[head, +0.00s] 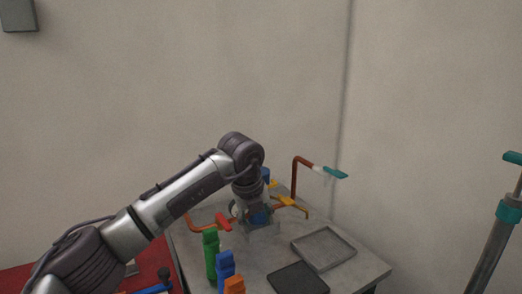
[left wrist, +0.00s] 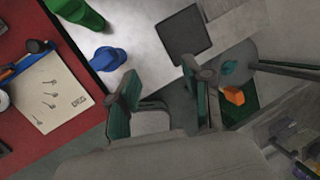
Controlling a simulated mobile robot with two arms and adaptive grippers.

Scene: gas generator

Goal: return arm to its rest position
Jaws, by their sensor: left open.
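My left arm (head: 180,200) comes in from the lower left in the head view, bends at a joint and points down over the grey table. My right arm and gripper are not in view.
The grey table (head: 358,264) holds bent pipes (head: 295,178) with coloured handles, a green piece (head: 211,255), a blue piece (head: 226,265), a pale tray (head: 324,249) and a dark tray (head: 298,281). A teal-topped pole (head: 497,235) stands right. A red surface (left wrist: 70,130) adjoins left.

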